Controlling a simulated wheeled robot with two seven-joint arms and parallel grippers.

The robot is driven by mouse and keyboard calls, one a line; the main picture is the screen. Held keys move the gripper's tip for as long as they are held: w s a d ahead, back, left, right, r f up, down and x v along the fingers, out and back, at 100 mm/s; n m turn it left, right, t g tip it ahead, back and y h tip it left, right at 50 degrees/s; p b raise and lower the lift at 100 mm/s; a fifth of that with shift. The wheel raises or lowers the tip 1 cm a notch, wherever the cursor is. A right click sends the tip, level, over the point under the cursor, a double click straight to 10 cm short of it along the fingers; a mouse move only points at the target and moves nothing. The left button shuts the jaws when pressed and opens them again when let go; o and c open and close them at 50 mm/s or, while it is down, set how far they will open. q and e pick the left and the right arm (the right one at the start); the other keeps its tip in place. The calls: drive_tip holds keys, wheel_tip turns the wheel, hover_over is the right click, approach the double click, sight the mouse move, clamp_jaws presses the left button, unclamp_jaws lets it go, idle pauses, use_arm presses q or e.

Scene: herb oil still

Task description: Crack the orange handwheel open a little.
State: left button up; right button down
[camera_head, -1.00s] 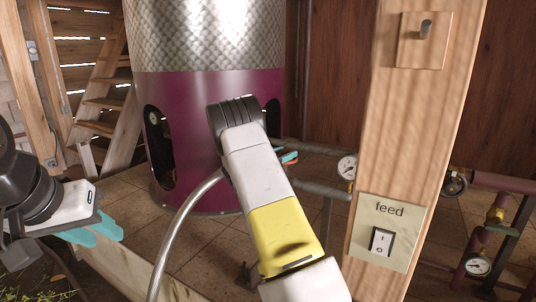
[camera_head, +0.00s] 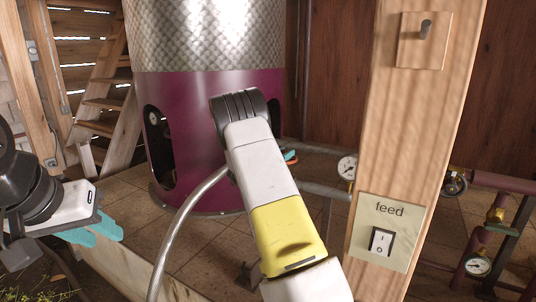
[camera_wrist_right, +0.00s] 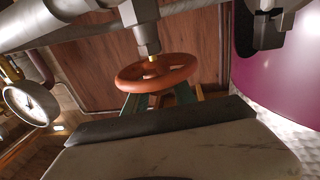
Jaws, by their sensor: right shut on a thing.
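The orange handwheel (camera_wrist_right: 157,74) shows in the right wrist view, below a grey valve stem with a brass nut. My right gripper (camera_wrist_right: 162,98) is shut on its near rim, with teal fingers on either side. In the head view my right gripper (camera_head: 291,157) is mostly hidden behind my own forearm, and only a bit of teal and orange shows. My left gripper (camera_head: 100,231) hangs at the lower left, away from the handwheel, holding nothing visible. Its finger gap is unclear.
The tall purple and metal still (camera_head: 215,130) stands behind my right arm. A wooden post (camera_head: 415,130) with a feed switch (camera_head: 381,241) stands to the right. Pressure gauges (camera_head: 347,167) and pipes lie beyond. A curved metal pipe (camera_head: 180,225) runs in front of the still.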

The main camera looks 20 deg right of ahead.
sight(289, 161)
drive_tip(key=n+t+y, duration=0.5)
drive_tip(key=t+y, duration=0.1)
drive_tip(key=shift+s+d+f+n+y, duration=0.1)
drive_tip(key=shift+s+d+n+y, duration=0.05)
drive_tip(key=shift+n+y, duration=0.2)
drive_tip(key=shift+n+t+y, duration=0.8)
drive_tip(key=shift+n+y, duration=0.65)
drive_tip(key=shift+y, duration=0.8)
drive_tip(key=c, duration=1)
unclamp_jaws()
drive_tip(key=shift+c, duration=0.2)
drive_tip(key=v, duration=0.7)
drive_tip(key=shift+s+a, duration=0.2)
drive_tip(key=shift+s, duration=0.1)
